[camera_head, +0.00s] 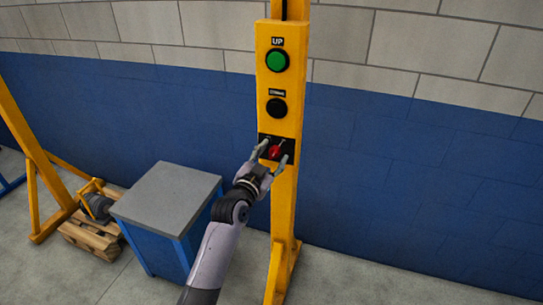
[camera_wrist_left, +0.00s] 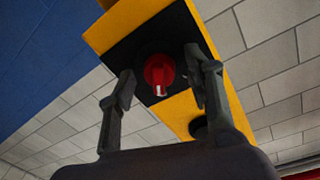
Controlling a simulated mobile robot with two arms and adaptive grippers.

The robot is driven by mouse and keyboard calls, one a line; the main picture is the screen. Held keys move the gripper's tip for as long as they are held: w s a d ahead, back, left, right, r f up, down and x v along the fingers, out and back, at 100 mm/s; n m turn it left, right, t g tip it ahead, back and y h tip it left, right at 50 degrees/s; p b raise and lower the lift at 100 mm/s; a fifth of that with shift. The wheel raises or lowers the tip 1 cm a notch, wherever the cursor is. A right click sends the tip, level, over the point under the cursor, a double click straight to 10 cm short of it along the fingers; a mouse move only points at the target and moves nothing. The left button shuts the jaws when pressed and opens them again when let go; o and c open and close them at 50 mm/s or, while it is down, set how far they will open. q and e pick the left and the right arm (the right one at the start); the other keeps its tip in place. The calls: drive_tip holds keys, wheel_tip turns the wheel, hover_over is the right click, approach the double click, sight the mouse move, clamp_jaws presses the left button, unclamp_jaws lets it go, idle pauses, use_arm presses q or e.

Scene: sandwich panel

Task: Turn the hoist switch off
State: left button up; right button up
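The hoist switch is a red rotary knob (camera_head: 274,152) on a black plate (camera_head: 264,139) low on the yellow control panel (camera_head: 269,90). It also shows in the left wrist view as a red knob (camera_wrist_left: 158,70) with a white mark pointing toward the gripper's palm. My left gripper (camera_head: 273,153) is open, its fingers on either side of the knob. In the left wrist view the fingertips (camera_wrist_left: 160,65) stand apart with the knob between them; I cannot tell whether either touches the plate. The right gripper is not in view.
Above the switch are a black button (camera_head: 276,107) and a green UP button (camera_head: 277,60). A blue cabinet with a grey top (camera_head: 168,196) stands left of the post. A wooden pallet (camera_head: 92,238) lies farther left. The floor right of the post is clear.

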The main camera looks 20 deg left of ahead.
use_arm(q)
clamp_jaws()
idle(0.4)
drive_tip(key=n+p, duration=0.1)
drive_tip(key=n, duration=0.4)
drive_tip(key=shift+n, duration=0.4)
drive_tip(key=n+p, duration=0.1)
drive_tip(key=n, duration=0.5)
drive_tip(key=shift+t, duration=0.4)
drive_tip(key=shift+n, duration=0.4)
drive_tip(key=shift+o, duration=0.2)
unclamp_jaws()
drive_tip(key=shift+f, duration=0.1)
